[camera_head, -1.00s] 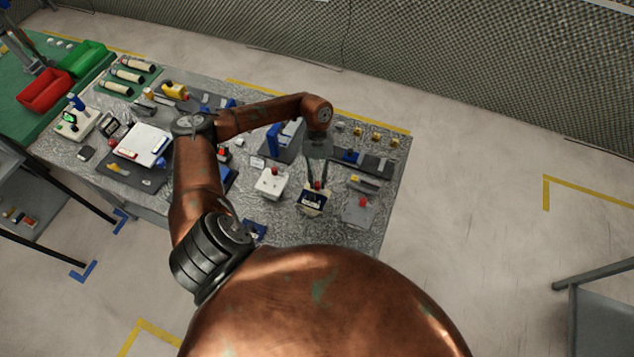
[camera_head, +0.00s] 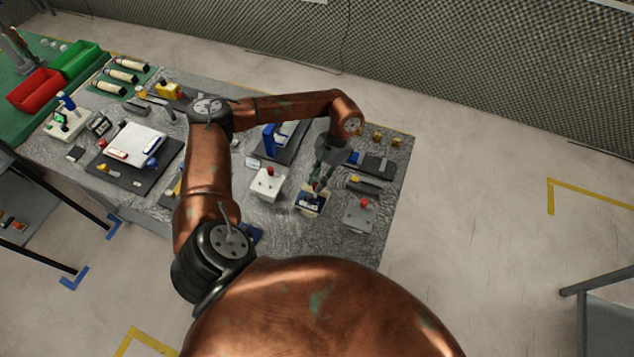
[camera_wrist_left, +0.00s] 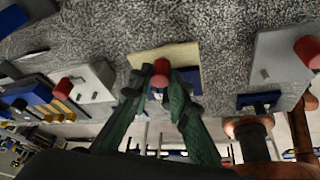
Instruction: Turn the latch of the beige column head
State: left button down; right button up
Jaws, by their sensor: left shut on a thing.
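The beige column head (camera_head: 309,208) stands near the front right of the grey table, with a dark blue part on its face. In the left wrist view its beige plate (camera_wrist_left: 165,56) lies beyond the fingers, and its red-tipped latch (camera_wrist_left: 161,67) shows between them. My left gripper (camera_head: 317,188) comes down onto it from above, tilted. In the left wrist view the green fingers of this gripper (camera_wrist_left: 157,85) are closed in around the latch, one each side. The exact contact is partly hidden. My right gripper is not in view.
A white box with a red knob (camera_head: 268,183) stands close on the left, and a grey box with a red knob (camera_head: 360,215) close on the right. A dark block (camera_head: 374,165) lies behind. A white panel on a dark board (camera_head: 136,144) lies farther left.

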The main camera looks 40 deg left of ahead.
pick_arm(q)
jog(key=shift+m+y+b, duration=0.5)
jog(key=shift+m, duration=0.8)
jog(key=c, duration=1.8)
grip_release()
jog(key=shift+t, duration=0.3)
jog(key=v, duration=1.2)
jog(key=shift+d, duration=0.15)
